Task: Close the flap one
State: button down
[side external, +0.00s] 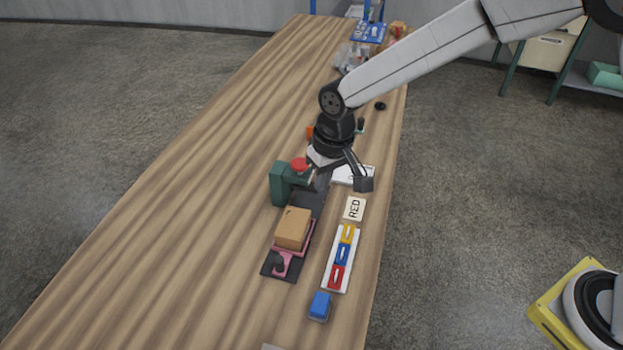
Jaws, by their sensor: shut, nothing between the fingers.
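A white strip (329,281) at the right bears a yellow (348,233), a blue (342,254) and a red piece (337,277). A pink carriage (281,262) with a tan box (293,229) sits on the black track (276,274). My gripper hides part of the area beneath it.
A card reading RED (354,208) lies beyond the white strip, and a blue block (320,306) at its near end. A white plate (343,175) is partly behind my gripper. The wooden table (180,230) is clear on the left. Clutter stands at the far end.

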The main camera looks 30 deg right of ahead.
aim_at(305, 226)
jog(key=w+a+m, duration=0.1)
jog(key=m, duration=0.2)
jog(key=w+a+m+h, duration=0.1)
jog(key=m, duration=0.3)
jog(key=w+a+r+m+g, duration=0.1)
jog(key=m, duration=0.2)
jog(key=shift+w+h, duration=0.1)
jog(key=shift+h, duration=0.2)
jog(key=shift+f, duration=0.1)
notch_tip(305, 226, down, 14)
jog(key=shift+d+r, duration=0.1)
dwell(0.5)
jog(key=shift+s+d+f, duration=0.15)
jog(key=shift+s+f, duration=0.15)
jog(key=shift+f, duration=0.4)
jog(key=shift+r, duration=0.8)
